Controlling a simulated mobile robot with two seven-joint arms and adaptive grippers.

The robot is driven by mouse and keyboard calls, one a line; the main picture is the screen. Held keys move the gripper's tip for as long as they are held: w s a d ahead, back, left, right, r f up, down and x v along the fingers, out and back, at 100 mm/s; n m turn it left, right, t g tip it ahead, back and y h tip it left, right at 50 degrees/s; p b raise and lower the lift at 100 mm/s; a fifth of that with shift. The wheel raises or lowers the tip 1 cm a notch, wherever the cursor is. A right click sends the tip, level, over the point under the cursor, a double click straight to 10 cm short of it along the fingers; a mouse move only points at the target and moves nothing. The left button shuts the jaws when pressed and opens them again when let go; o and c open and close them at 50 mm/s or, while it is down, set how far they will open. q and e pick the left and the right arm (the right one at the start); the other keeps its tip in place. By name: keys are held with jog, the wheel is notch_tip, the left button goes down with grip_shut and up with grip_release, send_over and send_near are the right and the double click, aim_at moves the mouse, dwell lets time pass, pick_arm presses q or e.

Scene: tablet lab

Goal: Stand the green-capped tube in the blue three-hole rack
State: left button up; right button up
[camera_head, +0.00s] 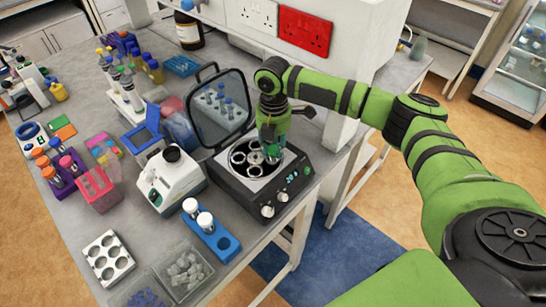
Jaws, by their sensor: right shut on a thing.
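The blue three-hole rack (231,251) lies on the bench near its front edge. Two white-capped tubes (205,221) stand in it, and the hole at its lower right end looks empty. My right gripper (273,143) points down over the open black device (254,191) with round wells. It is shut on the green-capped tube (272,156), of which only a little green shows between and below the fingers. I cannot tell whether the tube's lower end is still inside a well. My left gripper is out of view.
The device's raised clear lid (219,107) stands behind the wells, close left of my right gripper. A white instrument (172,180) stands left of the device. A clear bin (184,272) and a white holed rack (107,259) lie left of the blue rack.

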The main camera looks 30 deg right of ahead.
notch_tip(320, 180, up, 3)
jog(key=p, duration=0.3)
jog(key=shift+f, duration=0.1)
jog(key=shift+c, duration=0.4)
jog(key=shift+r+p, duration=0.65)
jog(key=shift+r, duration=1.7)
notch_tip(320, 180, up, 4)
jog(key=shift+r, duration=0.1)
